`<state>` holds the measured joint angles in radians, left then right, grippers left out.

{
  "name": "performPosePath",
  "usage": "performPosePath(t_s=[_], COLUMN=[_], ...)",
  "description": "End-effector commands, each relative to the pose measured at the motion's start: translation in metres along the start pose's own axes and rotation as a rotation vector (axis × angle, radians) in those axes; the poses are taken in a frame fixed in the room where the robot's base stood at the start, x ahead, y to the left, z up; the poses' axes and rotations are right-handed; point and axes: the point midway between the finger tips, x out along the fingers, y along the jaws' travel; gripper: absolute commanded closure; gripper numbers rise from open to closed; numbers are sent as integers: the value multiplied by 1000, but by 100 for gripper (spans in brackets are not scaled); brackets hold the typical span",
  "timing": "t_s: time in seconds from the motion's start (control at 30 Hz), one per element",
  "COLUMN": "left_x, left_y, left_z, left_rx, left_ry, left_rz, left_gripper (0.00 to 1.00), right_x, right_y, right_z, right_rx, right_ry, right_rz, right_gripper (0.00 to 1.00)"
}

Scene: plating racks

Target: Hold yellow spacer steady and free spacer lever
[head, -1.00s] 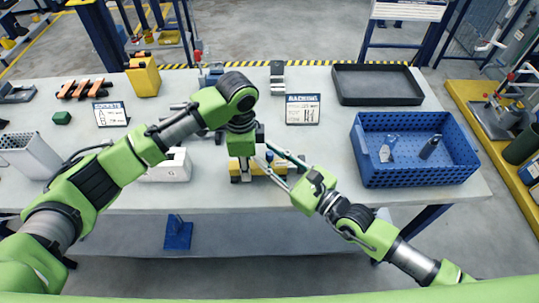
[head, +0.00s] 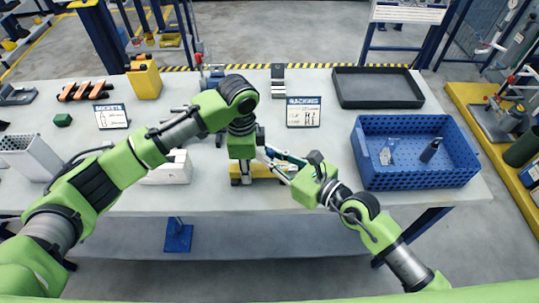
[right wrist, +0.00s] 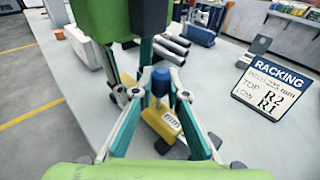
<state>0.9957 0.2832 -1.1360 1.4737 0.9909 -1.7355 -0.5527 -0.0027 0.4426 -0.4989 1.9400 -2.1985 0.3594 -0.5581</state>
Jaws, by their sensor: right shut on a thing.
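The yellow spacer (head: 266,171) lies near the front edge of the table in the head view, partly hidden by my left gripper. In the right wrist view the yellow spacer (right wrist: 163,124) shows a dark-marked label. The blue lever knob (right wrist: 160,82) stands up from it. My right gripper (right wrist: 164,88) is shut on the knob, with a fingertip on each side. In the head view my right gripper (head: 267,157) reaches in from the right. My left gripper (head: 243,180) points down at the spacer's left part; its fingertips are too hidden to tell their opening.
A blue perforated crate (head: 415,178) with two small items stands to the right, a black tray (head: 375,101) behind it. A "RACKING" sign (head: 303,112) stands behind the spacer. A white box (head: 172,170) sits left of my left gripper. The table's front edge is close.

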Motion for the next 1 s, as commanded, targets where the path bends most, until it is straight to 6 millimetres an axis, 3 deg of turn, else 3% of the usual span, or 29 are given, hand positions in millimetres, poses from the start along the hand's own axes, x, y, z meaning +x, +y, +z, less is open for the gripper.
performPosePath(t_s=[0.27, 0.3, 0.33, 0.77, 1.0], left_x=[0, 0, 0, 0, 1], left_y=[0, 0, 0, 0, 0], left_z=[0, 0, 0, 0, 0], left_rx=[1, 1, 1, 0, -1], left_ry=[0, -1, -1, -1, -1], left_rz=[1, 1, 1, 1, 0], left_gripper=[100, 100, 100, 100, 100], right_x=[0, 0, 0, -6, -49], right_y=[-1, -1, -1, 0, -1], right_z=[-1, -1, -1, -2, -3], right_rx=[0, 0, 0, 1, -2], right_ry=[3, 3, 2, 2, 7], right_rz=[-2, -2, -2, -1, -1], right_gripper=[100, 76, 68, 68, 68])
